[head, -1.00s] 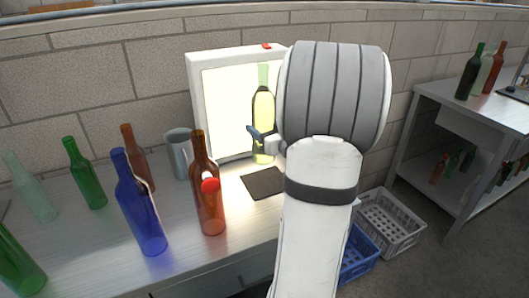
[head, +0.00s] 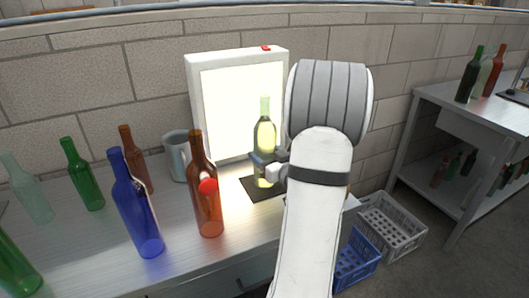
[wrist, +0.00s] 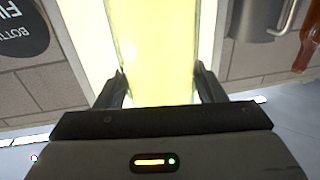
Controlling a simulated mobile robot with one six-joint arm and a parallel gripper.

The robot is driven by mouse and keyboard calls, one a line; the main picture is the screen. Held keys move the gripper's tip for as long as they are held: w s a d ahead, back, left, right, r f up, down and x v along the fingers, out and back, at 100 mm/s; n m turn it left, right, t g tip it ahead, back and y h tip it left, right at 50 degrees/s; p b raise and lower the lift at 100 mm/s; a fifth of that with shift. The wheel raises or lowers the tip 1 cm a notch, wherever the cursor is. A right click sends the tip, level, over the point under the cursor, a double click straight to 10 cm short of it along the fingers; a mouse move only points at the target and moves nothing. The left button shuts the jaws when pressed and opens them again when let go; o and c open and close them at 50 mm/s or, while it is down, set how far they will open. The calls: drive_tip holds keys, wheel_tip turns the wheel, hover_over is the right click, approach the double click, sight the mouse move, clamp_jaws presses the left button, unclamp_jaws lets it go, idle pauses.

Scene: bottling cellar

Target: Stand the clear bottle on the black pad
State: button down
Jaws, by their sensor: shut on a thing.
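My gripper (head: 267,170) is shut on the clear bottle (head: 265,133), low on its body. The bottle is upright, see-through, with a pale green neck and a yellow glow in its body against the lit panel. In the wrist view the bottle (wrist: 152,50) stands between the two fingers (wrist: 160,88). The black pad (head: 251,190) lies on the bench in front of the panel. The bottle's foot appears over the pad; I cannot tell whether it touches. My gripper and arm hide part of the foot and the pad's right side.
The lit panel (head: 194,110) stands close behind the bottle. A brown bottle (head: 207,215) with a red spot stands left of the pad, and a grey mug (head: 176,160) behind it. A blue bottle (head: 140,220) and several others stand farther left. Crates (head: 400,225) sit on the floor at right.

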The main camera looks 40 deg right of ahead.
drive_tip(key=shift+f, duration=0.1)
drive_tip(key=shift+c, duration=1.6)
unclamp_jaws()
drive_tip(key=shift+r, duration=0.2)
drive_tip(key=s, duration=1.2)
drive_tip(key=shift+a, duration=0.45)
drive_tip(key=shift+f, duration=0.1)
